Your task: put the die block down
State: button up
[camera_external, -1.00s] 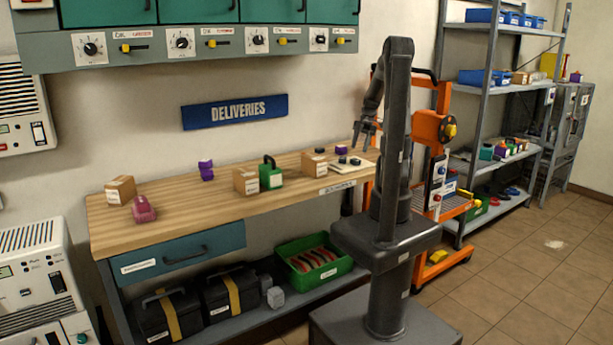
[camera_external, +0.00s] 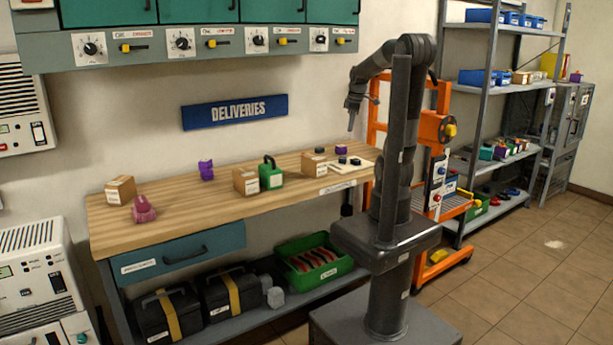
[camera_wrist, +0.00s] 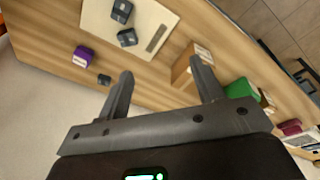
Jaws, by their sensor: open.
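My gripper (camera_external: 352,117) is raised above the right end of the wooden bench (camera_external: 160,212). In the wrist view its two fingers (camera_wrist: 161,68) are spread with nothing held between them. Two small dark blocks lie on a beige mat (camera_wrist: 95,20) on the bench: one dark block (camera_wrist: 122,11) and a second dark block (camera_wrist: 127,37), apart from each other. I cannot tell which is the die block. A smaller dark piece (camera_wrist: 104,79) and a purple block (camera_wrist: 83,56) sit off the mat on the bare wood.
A cardboard box (camera_external: 314,164), a green canister (camera_external: 271,175) and another box (camera_external: 246,181) stand left of the mat. A pink object (camera_external: 144,210) is farther left. An orange frame (camera_external: 437,130) stands behind my arm. Bare wood lies along the bench's front.

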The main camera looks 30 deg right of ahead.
jog(key=s+a+r+m+t, duration=0.2)
jog(key=s+a+m+t, duration=0.1)
jog(key=s+a+m, duration=0.4)
jog(key=shift+s+a+r+m+t, duration=0.2)
jog(key=shift+s+a+m+t, duration=0.1)
jog(key=shift+s+m, duration=0.65)
jog(key=shift+w, duration=0.2)
